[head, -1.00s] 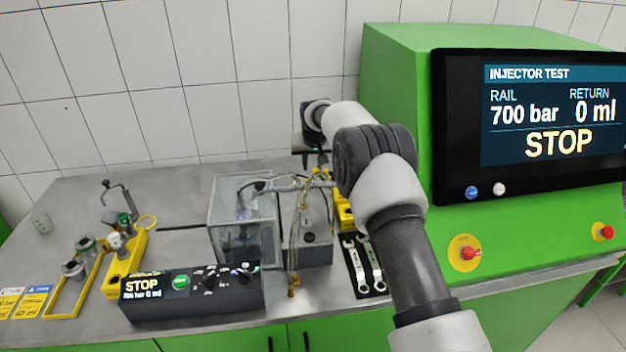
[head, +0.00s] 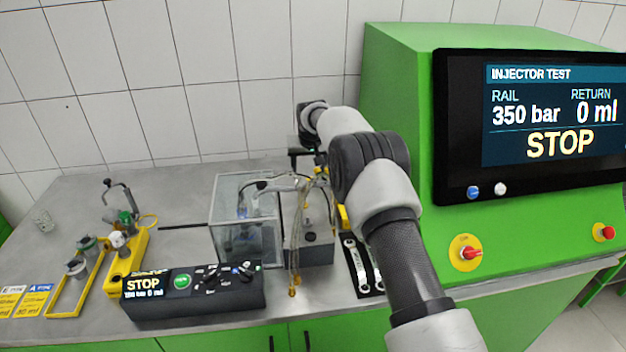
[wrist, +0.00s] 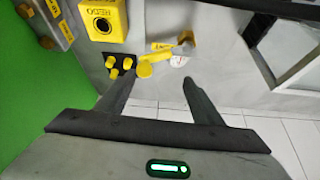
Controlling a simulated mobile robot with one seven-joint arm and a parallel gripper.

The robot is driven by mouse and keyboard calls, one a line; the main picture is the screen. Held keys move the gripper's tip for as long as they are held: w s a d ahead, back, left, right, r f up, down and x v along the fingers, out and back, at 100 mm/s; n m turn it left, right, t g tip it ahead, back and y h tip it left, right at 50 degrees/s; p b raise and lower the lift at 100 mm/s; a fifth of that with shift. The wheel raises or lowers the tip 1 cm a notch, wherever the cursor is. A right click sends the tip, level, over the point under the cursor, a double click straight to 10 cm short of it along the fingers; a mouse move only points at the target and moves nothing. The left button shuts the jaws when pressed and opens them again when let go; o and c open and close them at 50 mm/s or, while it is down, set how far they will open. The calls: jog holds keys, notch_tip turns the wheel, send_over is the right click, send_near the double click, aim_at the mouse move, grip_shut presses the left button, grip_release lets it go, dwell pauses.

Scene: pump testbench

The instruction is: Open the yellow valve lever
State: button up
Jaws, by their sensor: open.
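In the wrist view, a small yellow lever-like piece (wrist: 161,46) lies just beyond my gripper, beside a round yellow part (wrist: 145,68). I cannot tell for sure which yellow part is the valve lever. My gripper (wrist: 157,82) is open and empty, its fingers apart on either side of the space in front of these parts. In the head view my gripper (head: 305,160) is above the back of the bench, near the pump block (head: 312,240) with its yellow-ended lines. My arm hides part of that area.
A clear tank (head: 248,225) stands left of the pump block. A black control box (head: 195,292) sits in front. Wrenches (head: 363,262) lie to the right. The green machine's screen (head: 545,115) reads 350 bar and STOP. A yellow box (wrist: 103,19) stands near the gripper.

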notch_tip(320, 180, up, 7)
jog(key=p, duration=0.2)
jog(key=shift+w+d+f, duration=0.15)
jog(key=shift+w+d, duration=0.05)
jog(key=shift+d, duration=0.1)
dwell(0.3)
